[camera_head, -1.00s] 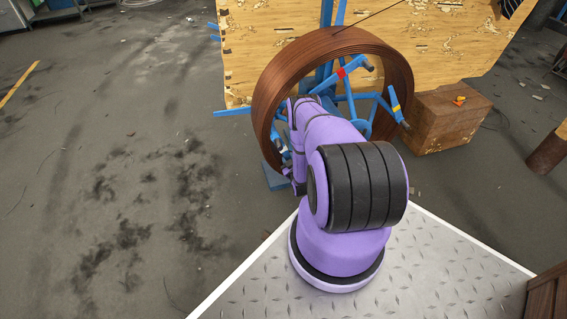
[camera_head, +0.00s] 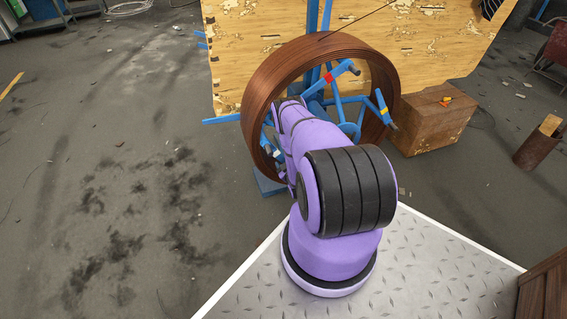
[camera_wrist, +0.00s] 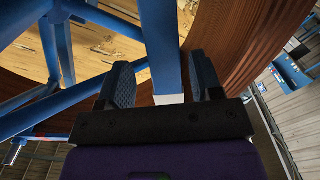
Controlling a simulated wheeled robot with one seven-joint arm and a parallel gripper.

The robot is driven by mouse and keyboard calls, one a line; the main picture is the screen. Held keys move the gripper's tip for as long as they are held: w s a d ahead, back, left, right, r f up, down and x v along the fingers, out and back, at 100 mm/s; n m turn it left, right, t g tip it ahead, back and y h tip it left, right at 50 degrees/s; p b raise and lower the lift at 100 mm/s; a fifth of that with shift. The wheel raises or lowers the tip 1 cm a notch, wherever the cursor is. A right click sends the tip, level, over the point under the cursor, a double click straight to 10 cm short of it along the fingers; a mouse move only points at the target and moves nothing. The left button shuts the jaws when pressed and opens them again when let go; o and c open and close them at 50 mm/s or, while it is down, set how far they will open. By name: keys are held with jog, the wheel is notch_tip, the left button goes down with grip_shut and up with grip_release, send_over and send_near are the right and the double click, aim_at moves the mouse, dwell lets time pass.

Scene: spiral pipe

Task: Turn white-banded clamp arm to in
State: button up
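The white-banded clamp arm (camera_wrist: 163,45) is a flat blue bar in the wrist view, with its white band (camera_wrist: 169,99) at the near end. My gripper (camera_wrist: 161,66) is open around this bar, with one dark finger on each side. A gap shows between the left finger and the bar; the right finger is closer, and I cannot tell whether it touches. In the head view my arm mostly hides this clamp arm and my gripper. The red-banded arm (camera_head: 329,77) and the yellow-banded arm (camera_head: 383,107) show inside the coil.
A brown spiral pipe coil (camera_head: 262,80) surrounds the blue stand's arms, and its wall is close to my gripper's right finger. A wooden panel (camera_head: 240,60) stands behind. A wooden crate (camera_head: 430,125) is at right. The floor at left is clear.

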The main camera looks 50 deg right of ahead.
jog(key=shift+a, duration=0.1)
jog(key=v, duration=1)
jog(key=shift+s, duration=0.35)
jog(key=shift+a, duration=0.15)
